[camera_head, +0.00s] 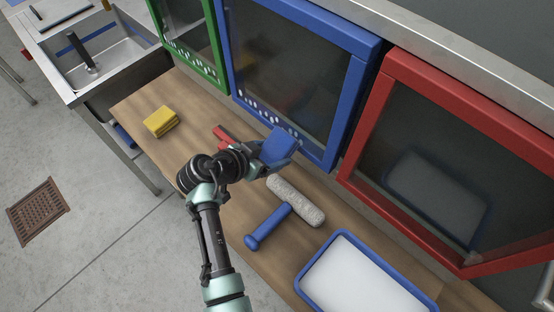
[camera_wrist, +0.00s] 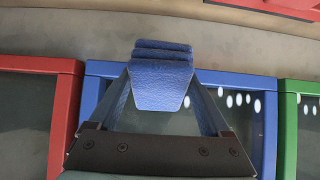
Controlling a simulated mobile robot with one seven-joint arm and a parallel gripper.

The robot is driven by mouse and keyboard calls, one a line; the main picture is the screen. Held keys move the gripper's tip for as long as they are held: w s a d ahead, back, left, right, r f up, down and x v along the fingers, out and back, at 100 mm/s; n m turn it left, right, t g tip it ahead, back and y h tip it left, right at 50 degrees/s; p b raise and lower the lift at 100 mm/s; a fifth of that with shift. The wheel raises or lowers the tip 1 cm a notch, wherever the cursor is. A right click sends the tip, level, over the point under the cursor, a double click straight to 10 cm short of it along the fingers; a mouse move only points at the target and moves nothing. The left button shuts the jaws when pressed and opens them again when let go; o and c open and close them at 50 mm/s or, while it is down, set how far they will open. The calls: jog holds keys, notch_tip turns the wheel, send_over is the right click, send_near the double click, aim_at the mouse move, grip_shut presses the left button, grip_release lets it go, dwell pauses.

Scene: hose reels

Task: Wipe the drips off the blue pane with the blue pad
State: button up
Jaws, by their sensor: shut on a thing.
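The blue pane (camera_head: 285,62) is a dark pane in a blue frame, upright behind the wooden counter, between the green and red frames. White drips (camera_head: 265,108) run in a row along its lower part, mostly to the left. In the wrist view the blue pane (camera_wrist: 235,85) also shows white drips at its upper right. The pad (camera_head: 280,146) is held above the counter, in front of the lower right of the blue frame. I cannot tell whether it touches.
A yellow pad (camera_head: 161,121) lies on the counter (camera_head: 140,104). A red item (camera_head: 221,134) lies partly behind my arm. A roller with blue handle (camera_head: 268,226) and a blue-rimmed tray (camera_head: 310,290) lie to the right. The red-framed pane (camera_head: 375,120) stands right.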

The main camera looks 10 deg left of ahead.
jog(key=shift+w+a+b, duration=0.6)
jog(key=shift+w+a, duration=0.05)
jog(key=shift+a, duration=0.05)
jog(key=w+a+b, duration=0.6)
jog(key=a+b, duration=0.2)
jog(key=b, duration=0.3)
jog(key=shift+a, duration=0.2)
jog(key=w+a+b, duration=0.4)
jog(key=a+b, duration=0.1)
jog(key=b, duration=0.5)
jog(key=shift+a+b, duration=0.25)
jog(key=shift+b, duration=0.1)
dwell(0.3)
